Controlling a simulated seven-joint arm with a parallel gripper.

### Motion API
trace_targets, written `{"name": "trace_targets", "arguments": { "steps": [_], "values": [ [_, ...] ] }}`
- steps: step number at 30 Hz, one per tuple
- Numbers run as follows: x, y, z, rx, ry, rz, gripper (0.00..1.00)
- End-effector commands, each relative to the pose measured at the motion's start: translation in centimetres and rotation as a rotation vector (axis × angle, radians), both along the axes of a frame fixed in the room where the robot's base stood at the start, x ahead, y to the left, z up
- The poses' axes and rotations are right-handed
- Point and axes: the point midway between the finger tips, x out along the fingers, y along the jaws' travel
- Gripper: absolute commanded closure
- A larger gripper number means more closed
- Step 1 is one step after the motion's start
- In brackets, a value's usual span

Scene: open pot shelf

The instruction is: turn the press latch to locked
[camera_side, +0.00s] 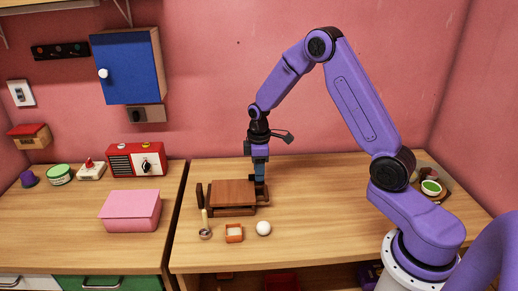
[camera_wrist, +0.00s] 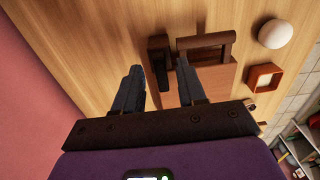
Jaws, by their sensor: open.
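The press (camera_side: 232,192) is a low brown wooden block with a flat top, standing near the left front of the right-hand table. In the wrist view its reddish-brown top (camera_wrist: 222,78) shows beyond my right finger, with a darker bar frame (camera_wrist: 205,41) at its far end. A dark latch-like piece (camera_wrist: 161,50) stands beside it. My gripper (camera_side: 259,180) points down at the press's right end. In the wrist view my gripper (camera_wrist: 158,80) is open, with the dark piece between or just beyond its fingertips. I cannot tell whether they touch, or which way the latch is turned.
A pink box (camera_side: 130,210) and red radio (camera_side: 137,160) stand on the left counter. The table right of the press is clear.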

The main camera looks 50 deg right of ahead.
Motion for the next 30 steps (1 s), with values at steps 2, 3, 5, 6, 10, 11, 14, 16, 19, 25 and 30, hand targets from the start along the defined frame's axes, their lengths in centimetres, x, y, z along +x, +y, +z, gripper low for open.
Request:
{"name": "trace_targets", "arguments": {
  "steps": [2,3,5,6,10,11,14,16,19,25,30],
  "values": [
    [0.1,0.0,1.2,0.0,-0.004,0.0,0.6],
    [0.1,0.0,1.8,-0.001,-0.005,0.0,0.6],
    [0.1,0.0,3.0,0.0,-0.006,0.0,0.6],
    [0.1,0.0,3.9,0.0,-0.007,0.0,0.6],
    [0.1,0.0,6.7,0.0,-0.007,0.0,0.6],
    [0.1,0.0,7.3,-0.001,-0.006,0.0,0.6],
    [0.1,0.0,9.4,-0.001,-0.006,0.001,0.6],
    [0.1,0.0,10.9,-0.001,-0.006,0.001,0.6],
    [0.1,0.0,12.8,0.0,-0.006,0.001,0.6],
    [0.0,0.0,15.6,0.0,-0.003,0.001,0.6],
    [0.0,0.0,16.6,0.0,0.0,0.002,0.6]
  ]
}}
